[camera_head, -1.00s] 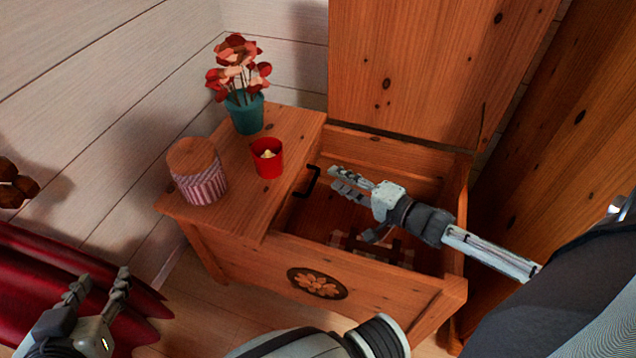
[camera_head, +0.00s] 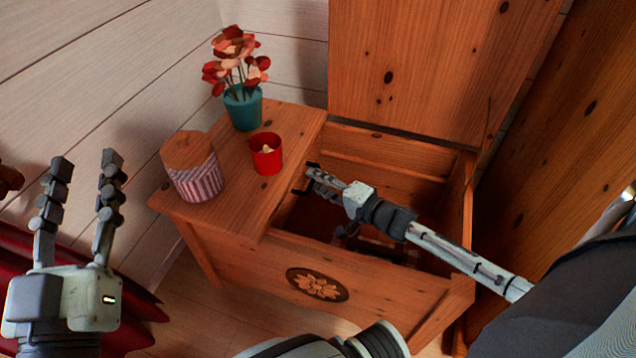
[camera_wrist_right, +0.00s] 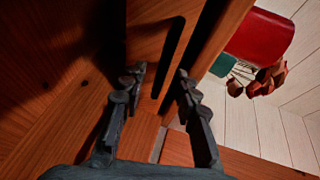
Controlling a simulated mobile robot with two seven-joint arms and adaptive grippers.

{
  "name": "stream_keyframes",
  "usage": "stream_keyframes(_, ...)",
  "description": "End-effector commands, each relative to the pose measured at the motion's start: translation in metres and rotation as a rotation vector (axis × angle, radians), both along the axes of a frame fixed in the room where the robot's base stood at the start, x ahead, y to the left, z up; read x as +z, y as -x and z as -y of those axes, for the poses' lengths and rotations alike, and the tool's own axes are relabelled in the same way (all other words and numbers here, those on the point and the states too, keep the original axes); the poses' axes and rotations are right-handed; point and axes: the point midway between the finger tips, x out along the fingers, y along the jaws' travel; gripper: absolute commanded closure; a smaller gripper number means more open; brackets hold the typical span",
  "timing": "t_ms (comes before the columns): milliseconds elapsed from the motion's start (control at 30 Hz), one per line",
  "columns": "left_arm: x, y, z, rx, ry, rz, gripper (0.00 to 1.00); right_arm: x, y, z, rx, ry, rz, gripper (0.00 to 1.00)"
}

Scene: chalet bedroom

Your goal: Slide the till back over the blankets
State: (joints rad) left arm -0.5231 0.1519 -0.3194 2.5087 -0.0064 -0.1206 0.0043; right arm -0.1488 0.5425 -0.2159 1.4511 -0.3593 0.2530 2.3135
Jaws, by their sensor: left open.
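The wooden chest (camera_head: 265,262) stands with its lid (camera_head: 405,70) raised. The black handle (camera_wrist_right: 168,62) sits on a wooden face, apparently the till (camera_wrist_right: 148,35), at the left of the opening. Most of the till is hidden under the chest's left top in the head view. My right gripper (camera_head: 312,182) reaches into the chest at the handle; its fingers are apart, with the handle between or just beyond the tips. Contact is unclear. The checked blankets (camera_head: 378,246) lie dark and partly hidden below my right arm. My left gripper (camera_head: 85,165) is open and empty, left of the chest.
On the chest's left top stand a striped jar (camera_head: 196,182), a red candle cup (camera_head: 267,158) and a teal flowerpot (camera_head: 243,108). A wooden panel (camera_head: 560,130) rises at the right. Red fabric (camera_head: 135,315) lies at the lower left.

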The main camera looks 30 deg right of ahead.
Motion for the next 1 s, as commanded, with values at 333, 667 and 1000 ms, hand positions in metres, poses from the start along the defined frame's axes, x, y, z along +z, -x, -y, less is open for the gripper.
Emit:
stream_keyframes(333, 0.0037, 0.0014, 0.0009, -0.002, 0.009, 0.015, 0.6, -0.0005, -0.0025, -0.0009, 0.0, 0.0, -0.001, 0.71)
stream_keyframes(667, 0.0038, 0.0013, 0.0007, -0.002, 0.008, 0.015, 0.6, -0.0005, -0.0023, -0.0009, 0.0, 0.0, 0.0, 1.0)
stream_keyframes(1000, 0.0043, 0.0012, 0.0006, -0.002, 0.007, 0.013, 0.6, -0.0005, -0.0014, -0.0003, 0.0, 0.0, -0.001, 1.0)
